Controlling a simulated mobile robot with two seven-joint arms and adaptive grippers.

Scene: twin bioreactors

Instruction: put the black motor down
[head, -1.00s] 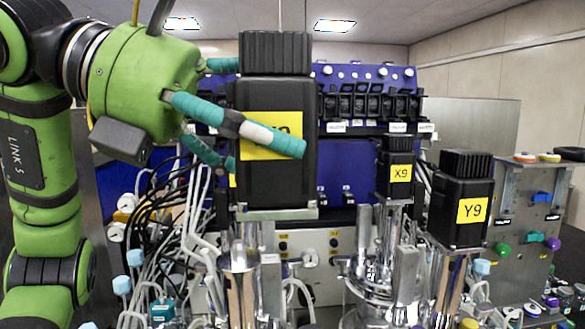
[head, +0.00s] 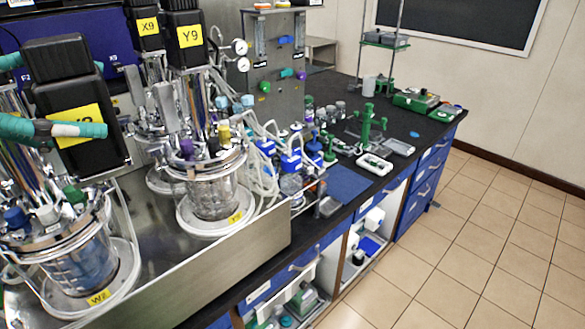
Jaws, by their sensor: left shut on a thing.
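A large black motor (head: 58,82) with a ribbed top and a yellow label is at the left edge of the head view. My left gripper (head: 70,122) is shut on it, with a teal finger across its front that partly hides the label. The motor is slightly tilted in the picture, above the front-left glass vessel (head: 82,263) with its metal lid fittings. I cannot tell whether the motor touches the fittings below. My right gripper is not in view.
Motors marked X9 (head: 147,27) and Y9 (head: 184,40) stand just right of the held motor. A second glass vessel (head: 213,197) stands in the steel tray (head: 215,275). Tubing and small bottles crowd the black bench (head: 345,210). The tiled floor (head: 440,265) at right is clear.

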